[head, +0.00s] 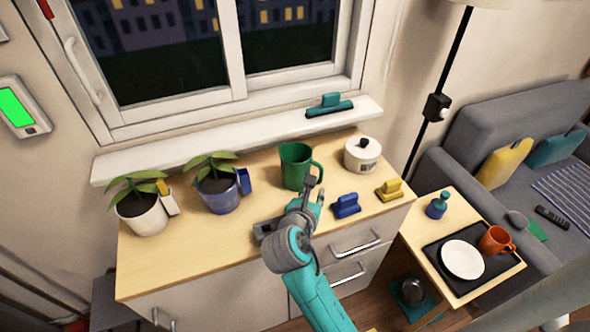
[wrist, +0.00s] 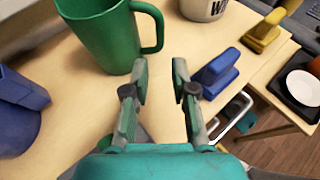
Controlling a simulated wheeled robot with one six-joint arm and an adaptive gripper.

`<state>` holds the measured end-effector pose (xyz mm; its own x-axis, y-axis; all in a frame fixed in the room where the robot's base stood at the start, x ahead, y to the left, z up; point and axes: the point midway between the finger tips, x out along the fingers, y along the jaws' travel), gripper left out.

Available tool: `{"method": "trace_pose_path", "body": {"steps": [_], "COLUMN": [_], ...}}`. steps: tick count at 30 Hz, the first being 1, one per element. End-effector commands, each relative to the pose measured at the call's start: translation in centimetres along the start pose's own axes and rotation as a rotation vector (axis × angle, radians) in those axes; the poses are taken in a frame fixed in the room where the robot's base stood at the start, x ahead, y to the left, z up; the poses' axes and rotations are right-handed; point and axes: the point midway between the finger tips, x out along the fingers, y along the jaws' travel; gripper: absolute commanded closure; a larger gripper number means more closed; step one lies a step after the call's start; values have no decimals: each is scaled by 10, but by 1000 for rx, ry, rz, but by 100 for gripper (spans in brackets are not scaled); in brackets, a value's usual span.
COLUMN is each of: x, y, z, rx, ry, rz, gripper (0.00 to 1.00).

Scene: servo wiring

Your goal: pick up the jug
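The green jug (head: 295,165) stands upright on the wooden cabinet top, below the window, with its handle to the right. In the wrist view the jug (wrist: 98,38) is at the upper left, its handle (wrist: 150,30) pointing right and its top cut off by the frame. My gripper (wrist: 160,72) is open, with nothing between its fingers. It is on the near side of the jug, its fingers pointing toward the jug's handle side. In the head view my gripper (head: 312,190) is partly hidden by my own arm, and I cannot tell there whether it touches the jug.
Two potted plants (head: 140,213) (head: 219,196) stand left of the jug. A white lidded pot (head: 362,156) is to its right. A blue object (head: 346,206) and a yellow object (head: 389,190) lie near the right front. A teal object (head: 330,105) sits on the windowsill.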

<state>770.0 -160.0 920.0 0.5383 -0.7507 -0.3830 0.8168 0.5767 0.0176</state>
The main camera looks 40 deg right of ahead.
Motion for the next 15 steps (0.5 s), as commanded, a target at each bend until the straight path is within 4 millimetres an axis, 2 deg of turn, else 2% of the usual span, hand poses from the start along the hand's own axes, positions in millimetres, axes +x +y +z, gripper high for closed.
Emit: {"method": "trace_pose_path", "body": {"steps": [9,15], "x": [43,55], "y": [-1,0], "z": [1,0], "rx": [0,1], "ry": [-1,0], "rz": [-3,-1], "gripper": [74,74]}}
